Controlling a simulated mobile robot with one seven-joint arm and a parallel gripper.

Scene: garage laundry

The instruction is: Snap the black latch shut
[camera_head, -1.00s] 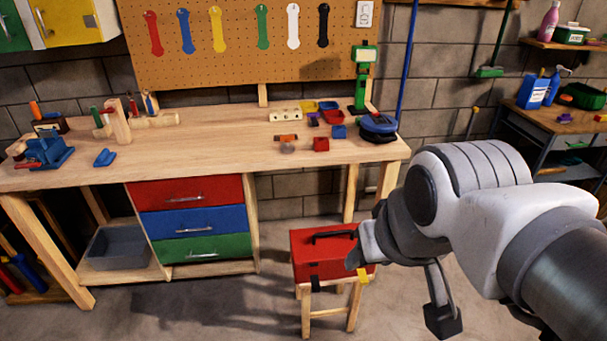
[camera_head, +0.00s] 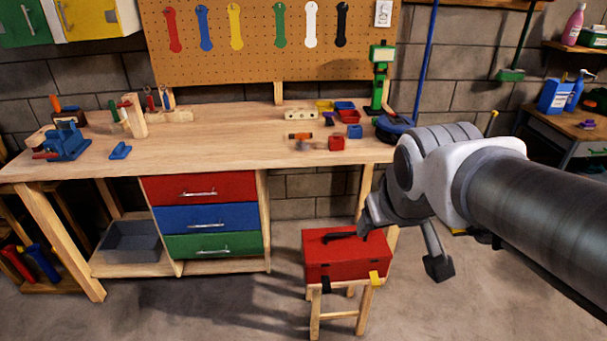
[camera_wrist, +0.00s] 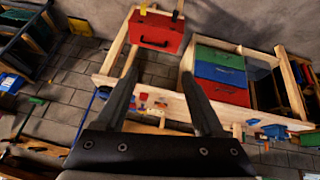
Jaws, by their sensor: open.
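A red toolbox (camera_head: 340,262) with a black top handle sits on a small wooden stool (camera_head: 316,318). The black latch (camera_head: 326,284) is at the lower left of its front and the yellow latch (camera_head: 375,278) at the lower right. Both seem to hang low or stick out; the black latch's exact angle is too small to tell. In the wrist view the toolbox (camera_wrist: 156,34) is at the top, with the black latch (camera_wrist: 176,15) near its upper edge. My gripper (camera_head: 401,248) is open and empty, right of the toolbox and apart from the latch; its spread fingers (camera_wrist: 159,80) show in the wrist view.
A wooden workbench (camera_head: 220,150) with red, blue and green drawers stands behind the stool. Small bins and tools lie on it. A grey bin (camera_head: 131,242) is on the lower shelf. The floor (camera_head: 220,310) left and front of the stool is clear.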

